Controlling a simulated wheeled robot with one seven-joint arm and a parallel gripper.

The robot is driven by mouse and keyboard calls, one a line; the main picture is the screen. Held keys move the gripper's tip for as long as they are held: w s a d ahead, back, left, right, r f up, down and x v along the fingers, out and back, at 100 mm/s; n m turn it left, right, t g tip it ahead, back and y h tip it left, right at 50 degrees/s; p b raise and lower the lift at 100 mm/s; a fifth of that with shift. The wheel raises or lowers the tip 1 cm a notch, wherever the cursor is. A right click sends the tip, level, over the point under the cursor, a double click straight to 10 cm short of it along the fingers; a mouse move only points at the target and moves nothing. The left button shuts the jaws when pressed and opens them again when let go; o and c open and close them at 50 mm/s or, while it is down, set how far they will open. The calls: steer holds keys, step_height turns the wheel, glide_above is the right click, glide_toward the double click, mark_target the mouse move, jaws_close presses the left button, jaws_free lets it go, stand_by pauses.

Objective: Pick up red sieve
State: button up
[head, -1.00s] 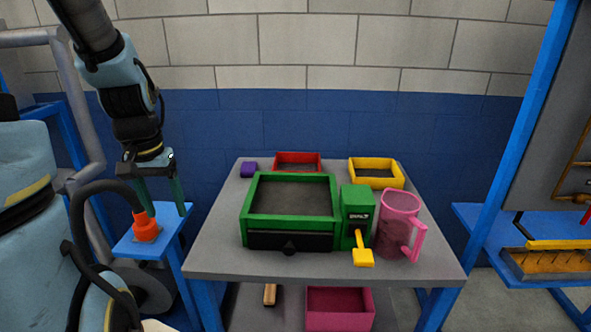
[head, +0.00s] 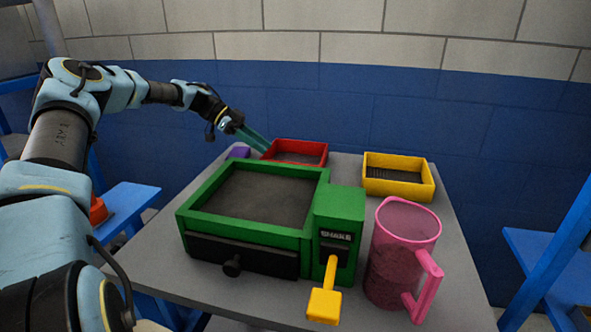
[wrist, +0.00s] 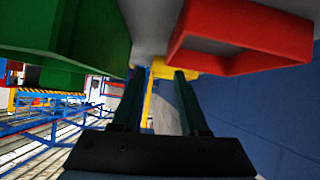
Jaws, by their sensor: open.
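The red sieve (head: 303,146) is a rectangular red frame at the back left of the grey table, behind the green box. My gripper (head: 262,146) reaches in from the left, its green fingers angled down close to the sieve's left side. The wrist view shows the red sieve (wrist: 240,22) at the upper right, beside and beyond the fingers. There my gripper (wrist: 160,72) is open with nothing between its fingers. Whether a finger touches the sieve cannot be told.
The green shaker box (head: 250,225) stands close in front of the sieve. A purple block (head: 239,152) lies left of it, partly hidden. A yellow sieve (head: 425,183) and a pink jug (head: 405,220) stand at the right. A blue wall (head: 340,110) rises behind the table.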

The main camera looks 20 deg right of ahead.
steer(key=shift+w+d+f+m+h, duration=0.15)
steer(key=shift+w+f+h, duration=0.15)
steer(key=shift+w, duration=0.2)
steer(key=shift+w+f+m+h, duration=0.15)
steer(key=shift+w+f+h, duration=0.05)
steer(key=shift+w+f, duration=0.25)
steer(key=p+x, duration=0.1)
steer(key=x, duration=0.3)
steer(key=shift+s+d+r, duration=0.1)
steer(key=shift+d, duration=0.1)
steer(key=p+x, duration=0.2)
steer(key=x, duration=0.3)
steer(key=shift+s+d, duration=0.1)
steer(key=shift+s, duration=0.05)
steer(key=shift+s+d+f, duration=0.15)
steer(key=shift+d+f, duration=0.05)
steer(key=shift+f, duration=0.2)
jaws_close()
